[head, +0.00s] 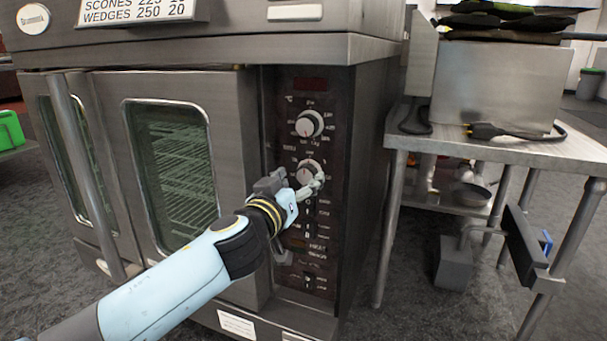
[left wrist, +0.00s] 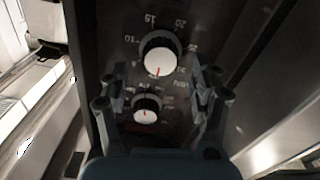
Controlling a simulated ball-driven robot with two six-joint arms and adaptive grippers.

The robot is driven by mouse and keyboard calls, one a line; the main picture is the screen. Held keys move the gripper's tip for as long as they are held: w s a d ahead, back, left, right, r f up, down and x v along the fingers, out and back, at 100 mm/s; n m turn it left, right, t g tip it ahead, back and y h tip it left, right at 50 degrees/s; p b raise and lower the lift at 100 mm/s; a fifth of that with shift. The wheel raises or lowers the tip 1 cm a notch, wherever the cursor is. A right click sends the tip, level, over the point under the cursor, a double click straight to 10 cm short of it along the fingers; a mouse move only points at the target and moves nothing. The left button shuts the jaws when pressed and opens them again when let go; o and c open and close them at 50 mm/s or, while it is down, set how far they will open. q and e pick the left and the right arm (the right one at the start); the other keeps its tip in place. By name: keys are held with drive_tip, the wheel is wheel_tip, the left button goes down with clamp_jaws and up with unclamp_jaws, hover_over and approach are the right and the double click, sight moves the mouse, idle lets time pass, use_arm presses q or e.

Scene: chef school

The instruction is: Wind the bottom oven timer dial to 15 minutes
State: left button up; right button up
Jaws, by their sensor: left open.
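My right gripper is not in view.
A second, upper dial (head: 309,124) sits above the timer dial, with switches below. The oven's glass doors (head: 172,165) are to the left. A steel table (head: 500,145) with an appliance and a plug cable stands to the right, with floor between.

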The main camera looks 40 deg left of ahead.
sight(307, 174)
use_arm(q)
drive_tip(key=shift+x, duration=1.25)
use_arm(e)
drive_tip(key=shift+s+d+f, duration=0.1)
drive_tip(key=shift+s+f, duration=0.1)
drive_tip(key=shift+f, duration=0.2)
use_arm(q)
drive_tip(key=c, duration=1.2)
